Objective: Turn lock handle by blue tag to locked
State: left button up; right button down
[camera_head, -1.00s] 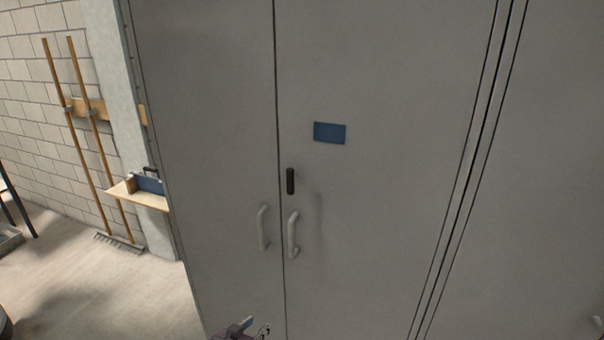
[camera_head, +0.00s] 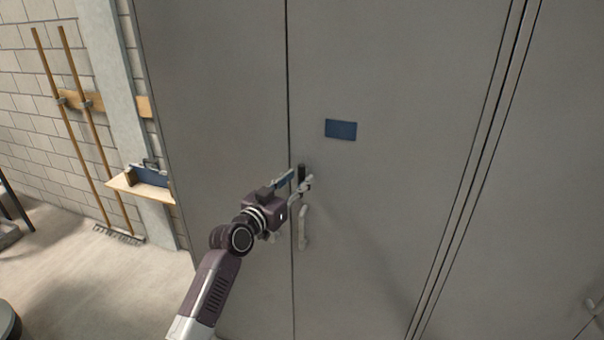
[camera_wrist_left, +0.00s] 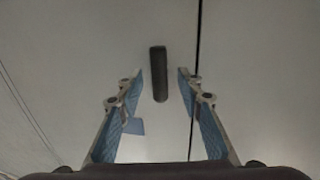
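The blue tag (camera_head: 341,130) is on the right door of a grey cabinet. The black lock handle (camera_head: 301,171) is below it to the left, close to the door seam, and stands upright. My left gripper (camera_head: 297,181) is at the lock handle, with its fingers open. In the left wrist view the lock handle (camera_wrist_left: 158,73) lies between the two blue-padded fingertips, with a gap on each side. The blue tag (camera_wrist_left: 134,126) shows there beside a finger. The head view hides the handle's lower end behind the gripper. My right gripper is not in view.
A pale pull handle (camera_head: 303,230) is just below the lock handle; the left door's pull is hidden behind my arm. A wooden shelf (camera_head: 128,187) with a blue box (camera_head: 150,176) and long-handled rakes (camera_head: 90,130) stand at the left. Floor is open there.

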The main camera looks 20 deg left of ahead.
pick_arm(q)
jog(key=shift+x, duration=1.3)
grip_shut()
